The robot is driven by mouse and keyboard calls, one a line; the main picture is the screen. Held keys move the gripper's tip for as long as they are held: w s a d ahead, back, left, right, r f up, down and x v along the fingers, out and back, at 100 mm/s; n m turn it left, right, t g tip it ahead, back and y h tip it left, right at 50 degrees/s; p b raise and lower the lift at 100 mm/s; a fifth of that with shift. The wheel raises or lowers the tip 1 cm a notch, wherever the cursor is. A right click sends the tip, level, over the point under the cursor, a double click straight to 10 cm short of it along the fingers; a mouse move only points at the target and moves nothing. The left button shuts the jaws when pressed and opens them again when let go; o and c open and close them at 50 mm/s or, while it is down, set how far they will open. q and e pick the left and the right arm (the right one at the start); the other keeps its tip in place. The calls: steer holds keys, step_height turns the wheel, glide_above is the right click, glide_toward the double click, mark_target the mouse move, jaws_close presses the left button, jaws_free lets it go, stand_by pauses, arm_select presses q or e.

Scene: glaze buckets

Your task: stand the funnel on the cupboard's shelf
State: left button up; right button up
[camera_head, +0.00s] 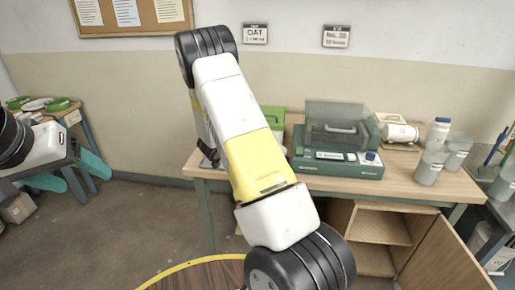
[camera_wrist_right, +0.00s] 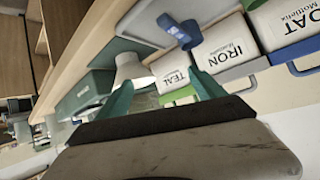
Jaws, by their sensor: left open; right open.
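A white funnel (camera_wrist_right: 129,68), cone-shaped, shows in the right wrist view just beyond the left fingertip of my right gripper (camera_wrist_right: 160,76). That gripper is open, and I cannot tell whether its finger touches the funnel. In the head view my right arm covers the middle of the picture, and I make out neither the right gripper nor the funnel there. The cupboard (camera_head: 427,209) is under the wooden table at the right, with its door open and its shelf (camera_head: 382,227) bare. My left gripper (camera_head: 92,168) is open and empty at the far left, far from the cupboard.
On the table (camera_head: 455,188) stand a green machine (camera_head: 335,170), a white cylinder (camera_head: 401,133) and several jars. Labelled buckets, IRON (camera_wrist_right: 230,50) and TEAL (camera_wrist_right: 176,78), stand by the right gripper. The open cupboard door (camera_head: 445,262) juts out at the lower right.

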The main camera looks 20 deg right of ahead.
steer(key=s+d+f+h, duration=0.1)
steer(key=s+d+f+g+h, duration=0.1)
steer(key=f, duration=0.1)
steer(key=s+d+f+h, duration=0.1)
steer(key=d, duration=0.1)
steer(key=shift+s+f+m+g, duration=0.15)
steer(key=shift+f+m+g, duration=0.15)
steer(key=shift+m+g, duration=0.1)
steer(key=x, duration=0.7)
steer(key=shift+f, duration=0.25)
steer(key=c, duration=1.6)
